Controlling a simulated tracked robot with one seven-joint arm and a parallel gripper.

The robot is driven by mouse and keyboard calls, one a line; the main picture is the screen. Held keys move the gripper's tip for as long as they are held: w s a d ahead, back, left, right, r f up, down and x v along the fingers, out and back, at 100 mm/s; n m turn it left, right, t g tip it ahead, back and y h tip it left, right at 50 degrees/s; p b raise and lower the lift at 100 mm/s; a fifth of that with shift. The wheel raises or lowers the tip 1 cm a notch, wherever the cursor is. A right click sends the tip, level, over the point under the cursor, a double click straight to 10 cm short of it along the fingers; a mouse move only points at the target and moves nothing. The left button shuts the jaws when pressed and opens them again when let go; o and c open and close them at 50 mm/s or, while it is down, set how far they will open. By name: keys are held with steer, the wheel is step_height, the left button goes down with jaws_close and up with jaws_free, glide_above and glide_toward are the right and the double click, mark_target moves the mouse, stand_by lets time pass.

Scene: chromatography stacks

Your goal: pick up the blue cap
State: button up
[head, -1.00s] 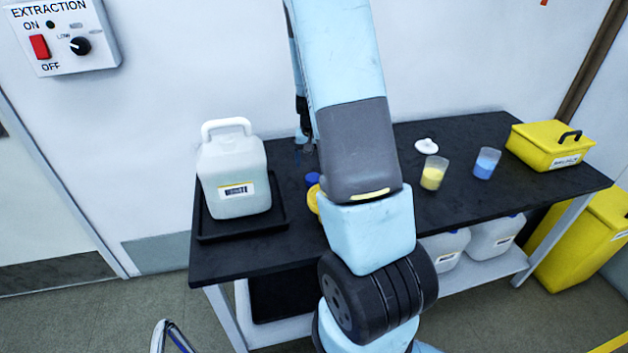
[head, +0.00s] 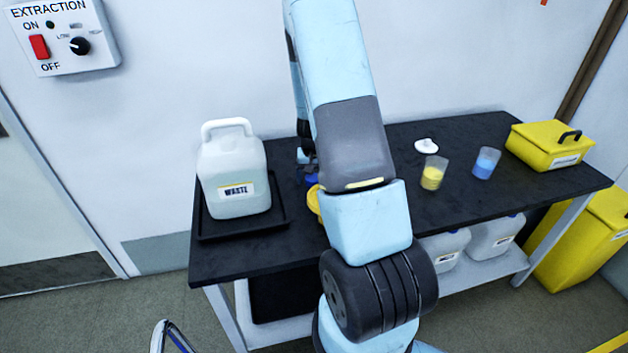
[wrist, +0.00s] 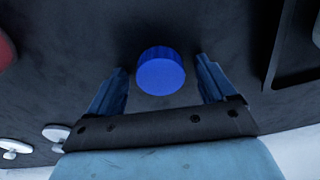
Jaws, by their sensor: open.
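The blue cap (wrist: 161,71) is round with a ridged side. It lies on the black bench top, and in the wrist view it sits between and just beyond the fingertips of my open gripper (wrist: 162,75). A gap shows between the cap and each finger. In the head view the blue cap (head: 312,179) is partly visible beside my arm, and my gripper (head: 307,168) is just above it, mostly small and dark there.
A white waste jug (head: 234,170) stands in a black tray (head: 245,232) to the left. A yellow object (head: 314,203) is partly hidden by my arm. Beakers of yellow (head: 432,177) and blue liquid (head: 485,165), a white lid (head: 426,146) and a yellow box (head: 548,147) are to the right.

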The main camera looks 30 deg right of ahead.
steer(key=c, duration=1.1)
